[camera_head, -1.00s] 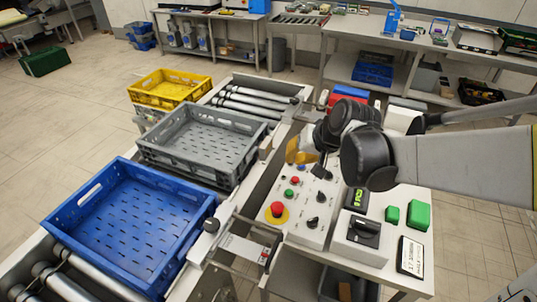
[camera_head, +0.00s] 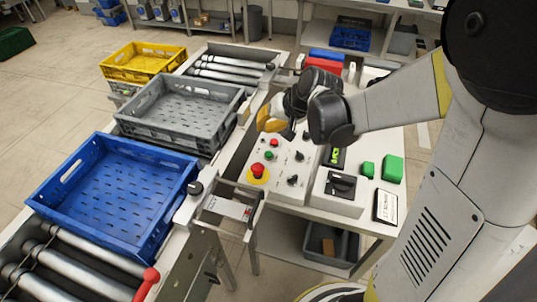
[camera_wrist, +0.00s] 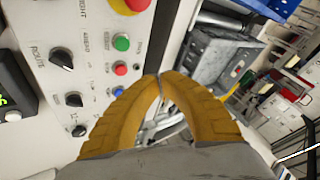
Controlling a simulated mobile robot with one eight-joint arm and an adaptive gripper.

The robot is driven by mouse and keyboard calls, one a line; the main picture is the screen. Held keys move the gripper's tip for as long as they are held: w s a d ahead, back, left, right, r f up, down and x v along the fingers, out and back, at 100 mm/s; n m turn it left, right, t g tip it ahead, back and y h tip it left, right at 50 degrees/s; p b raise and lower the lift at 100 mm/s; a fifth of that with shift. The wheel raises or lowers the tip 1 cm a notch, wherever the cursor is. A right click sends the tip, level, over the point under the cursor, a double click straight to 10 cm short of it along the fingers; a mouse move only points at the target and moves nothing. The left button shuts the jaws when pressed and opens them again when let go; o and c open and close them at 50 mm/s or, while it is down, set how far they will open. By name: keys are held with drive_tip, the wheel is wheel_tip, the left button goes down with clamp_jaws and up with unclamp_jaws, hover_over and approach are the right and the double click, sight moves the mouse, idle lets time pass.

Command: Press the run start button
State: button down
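A light grey control panel (camera_head: 279,179) stands on the white table. It carries a green button (camera_head: 269,155), a red button (camera_head: 274,143), a red mushroom button on a yellow base (camera_head: 258,171) and several black knobs. In the wrist view the green button (camera_wrist: 121,42) sits between the mushroom button and a smaller red button (camera_wrist: 120,69); a blue button (camera_wrist: 118,90) is beside the finger. My gripper (camera_wrist: 161,77) has its yellow fingers drawn together, with nothing held between them. Its tips are near the panel's button end, apart from the green button.
Blue (camera_head: 60,200), grey (camera_head: 172,141) and yellow (camera_head: 130,74) crates line the roller conveyor left of the panel. A black-knobbed box (camera_head: 334,193), green blocks (camera_head: 392,168) and a small sign (camera_head: 386,206) are on the table to the right.

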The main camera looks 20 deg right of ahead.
sight(266, 152)
wheel_tip(266, 152, down, 8)
drive_tip(key=b, duration=0.5)
drive_tip(key=shift+r+b, duration=0.2)
drive_tip(key=shift+b, duration=0.15)
drive_tip(key=shift+f, duration=0.1)
idle(0.8)
drive_tip(key=shift+f+b, duration=0.3)
drive_tip(key=shift+b, duration=0.1)
drive_tip(key=shift+f+b, duration=0.4)
drive_tip(key=shift+f, duration=0.1)
idle(0.4)
drive_tip(key=shift+r, duration=0.1)
drive_tip(key=shift+r+p, duration=0.7)
drive_tip(key=shift+r, duration=0.15)
wheel_tip(266, 152, up, 5)
drive_tip(key=p, duration=0.4)
